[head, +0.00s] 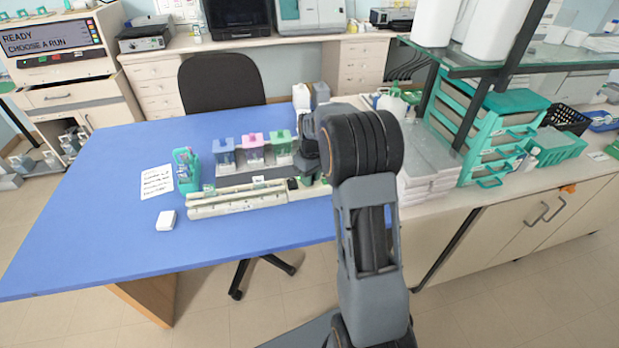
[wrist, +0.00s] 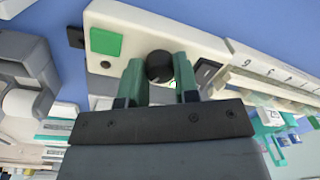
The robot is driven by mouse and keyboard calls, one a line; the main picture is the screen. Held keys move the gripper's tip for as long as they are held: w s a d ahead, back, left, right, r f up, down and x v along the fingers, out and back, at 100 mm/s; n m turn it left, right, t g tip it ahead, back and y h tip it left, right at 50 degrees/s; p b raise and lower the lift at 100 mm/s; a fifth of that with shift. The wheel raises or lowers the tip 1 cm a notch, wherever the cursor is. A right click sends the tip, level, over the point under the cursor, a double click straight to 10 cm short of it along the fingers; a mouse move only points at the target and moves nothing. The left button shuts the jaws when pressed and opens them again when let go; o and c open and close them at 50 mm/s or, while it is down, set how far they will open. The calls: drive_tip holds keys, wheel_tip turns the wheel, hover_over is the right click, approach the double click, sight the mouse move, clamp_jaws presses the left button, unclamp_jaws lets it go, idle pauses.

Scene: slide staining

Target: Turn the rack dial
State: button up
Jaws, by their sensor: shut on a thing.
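The rack (head: 235,203) is a long cream block on the blue table in the head view. Its end also shows in the wrist view (wrist: 190,35), with a green square on it. The rack dial (wrist: 159,66) is a round black knob on that end. My gripper (wrist: 158,72) has its two green fingers on either side of the dial and is shut on it. In the head view my arm hides the dial and the fingertips. I cannot tell how far the dial is turned.
Blue, pink and green staining jars (head: 254,148) stand just behind the rack. A teal holder (head: 186,170), a written sheet (head: 157,181) and a small white box (head: 166,220) are to the left. The table's left part is clear. A glass shelf (head: 490,68) overhangs the right counter.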

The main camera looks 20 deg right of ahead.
drive_tip(key=n, duration=1.1)
drive_tip(key=shift+n, duration=0.4)
drive_tip(key=shift+w+r+n+h, duration=0.1)
drive_tip(key=shift+n+h, duration=0.2)
drive_tip(key=shift+n, duration=1.3)
drive_tip(key=o, duration=0.6)
drive_tip(key=shift+o, duration=0.2)
wheel_tip(320, 180, up, 14)
drive_tip(key=shift+w, duration=0.25)
drive_tip(key=shift+a, duration=0.1)
